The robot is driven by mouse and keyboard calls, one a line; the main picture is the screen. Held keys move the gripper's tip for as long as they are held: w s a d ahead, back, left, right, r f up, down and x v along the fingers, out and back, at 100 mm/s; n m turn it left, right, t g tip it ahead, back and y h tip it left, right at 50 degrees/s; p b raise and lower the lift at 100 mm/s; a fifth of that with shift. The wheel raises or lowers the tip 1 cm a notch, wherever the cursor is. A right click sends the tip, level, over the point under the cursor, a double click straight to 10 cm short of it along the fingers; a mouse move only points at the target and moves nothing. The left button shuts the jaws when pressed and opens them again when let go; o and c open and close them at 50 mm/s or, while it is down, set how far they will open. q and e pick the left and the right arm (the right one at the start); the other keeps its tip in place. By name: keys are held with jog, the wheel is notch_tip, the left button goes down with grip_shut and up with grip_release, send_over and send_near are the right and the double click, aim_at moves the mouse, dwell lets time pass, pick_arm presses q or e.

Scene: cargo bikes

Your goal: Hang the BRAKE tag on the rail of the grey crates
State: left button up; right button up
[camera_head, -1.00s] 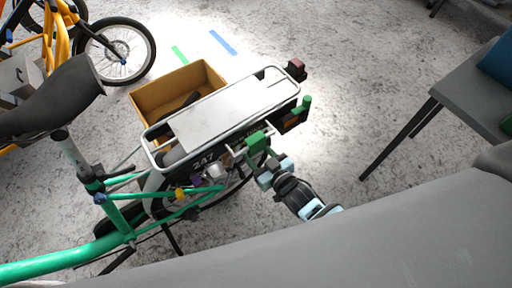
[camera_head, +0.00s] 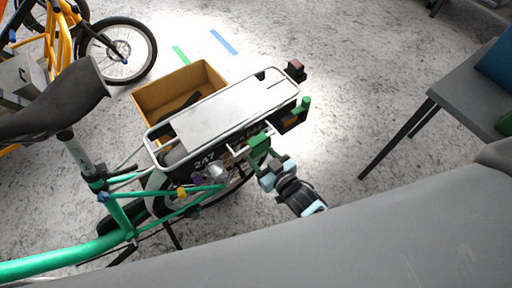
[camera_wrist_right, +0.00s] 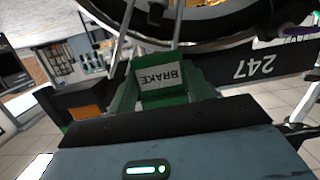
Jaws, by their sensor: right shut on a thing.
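The green BRAKE tag (camera_head: 259,143) is beside the near side of the green bike's rear rack, next to a thin pale bar (camera_head: 238,150). In the right wrist view the tag (camera_wrist_right: 164,78) shows its white label with BRAKE upside down. My right gripper (camera_head: 268,168) is shut on the tag from below right; its dark jaw edge shows in the wrist view (camera_wrist_right: 155,130). I cannot tell whether the tag touches the bar. My left gripper is not in view. I cannot make out a rail clearly belonging to grey crates.
The green bike's flat rack (camera_head: 215,112) carries the label 247 (camera_wrist_right: 255,68) on its side. An open tan box (camera_head: 170,88) sits beyond it. A yellow bike (camera_head: 60,40) stands upper left, a grey table (camera_head: 475,85) at right.

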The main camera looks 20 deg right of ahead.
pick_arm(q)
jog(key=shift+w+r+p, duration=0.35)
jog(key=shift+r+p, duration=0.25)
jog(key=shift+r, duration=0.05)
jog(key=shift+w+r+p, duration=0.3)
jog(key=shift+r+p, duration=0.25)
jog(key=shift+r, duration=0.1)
pick_arm(e)
jog(key=f+v, duration=0.1)
jog(key=v, duration=0.5)
jog(key=shift+s, duration=0.4)
jog(key=shift+d, duration=0.15)
